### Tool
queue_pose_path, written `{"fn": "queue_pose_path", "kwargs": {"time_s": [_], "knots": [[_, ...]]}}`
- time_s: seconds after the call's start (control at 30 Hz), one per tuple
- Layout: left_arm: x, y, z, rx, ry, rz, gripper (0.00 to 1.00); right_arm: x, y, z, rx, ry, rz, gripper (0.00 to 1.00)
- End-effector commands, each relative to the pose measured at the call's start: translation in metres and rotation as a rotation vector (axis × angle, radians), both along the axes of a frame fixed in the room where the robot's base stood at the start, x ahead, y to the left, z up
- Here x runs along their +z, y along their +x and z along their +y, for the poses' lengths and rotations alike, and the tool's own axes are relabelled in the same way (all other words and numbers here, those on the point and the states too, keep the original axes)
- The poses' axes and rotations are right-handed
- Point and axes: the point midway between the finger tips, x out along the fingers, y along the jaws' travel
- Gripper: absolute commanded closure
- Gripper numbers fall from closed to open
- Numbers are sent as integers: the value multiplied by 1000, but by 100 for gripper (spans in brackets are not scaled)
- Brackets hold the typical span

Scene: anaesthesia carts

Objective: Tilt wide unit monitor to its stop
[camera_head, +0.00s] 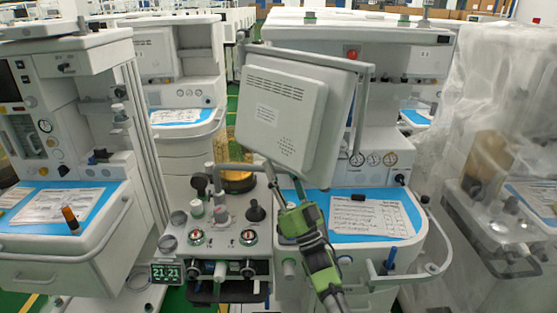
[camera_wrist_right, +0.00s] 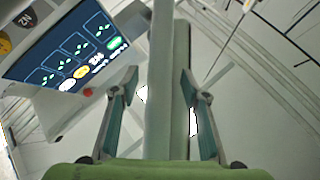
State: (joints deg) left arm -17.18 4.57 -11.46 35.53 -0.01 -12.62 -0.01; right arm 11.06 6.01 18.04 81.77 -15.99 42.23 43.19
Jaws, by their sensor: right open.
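The wide unit's monitor (camera_head: 290,110) shows its pale back with vent slots in the head view and leans sideways above the unit. A grey tube frame (camera_head: 310,55) runs along its top and right side. My right gripper (camera_head: 284,188) is just below the monitor's lower edge. In the right wrist view its two fingers (camera_wrist_right: 160,85) are apart, with a grey bar (camera_wrist_right: 163,40) between them. I cannot tell whether they touch it. A lit blue screen (camera_wrist_right: 70,55) shows at upper left; I cannot tell whether it is this monitor's. My left gripper is not in view.
The unit's blue worktop (camera_head: 345,232) with a paper lies right of my arm, inside a curved rail (camera_head: 440,225). Knobs and gauges (camera_head: 222,235) stand to its left. Another cart (camera_head: 60,240) stands at left, a plastic-covered one (camera_head: 495,140) at right.

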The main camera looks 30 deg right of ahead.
Motion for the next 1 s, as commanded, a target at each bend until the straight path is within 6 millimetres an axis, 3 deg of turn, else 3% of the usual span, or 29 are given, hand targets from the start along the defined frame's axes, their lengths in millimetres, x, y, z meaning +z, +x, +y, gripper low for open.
{"fn": "queue_pose_path", "kwargs": {"time_s": [0.43, 0.47, 0.6, 0.63, 1.0], "knots": [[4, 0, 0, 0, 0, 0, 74, 9, 10, 0, 0, 0, 1, 58], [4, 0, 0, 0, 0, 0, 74, 9, 10, 0, 0, 0, 1, 61], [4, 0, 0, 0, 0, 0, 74, 9, 10, 0, 0, 0, 1, 97], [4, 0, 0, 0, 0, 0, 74, 9, 10, 0, 0, 0, 1, 100], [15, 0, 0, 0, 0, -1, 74, 13, 7, 14, 2, 58, 13, 100]]}}
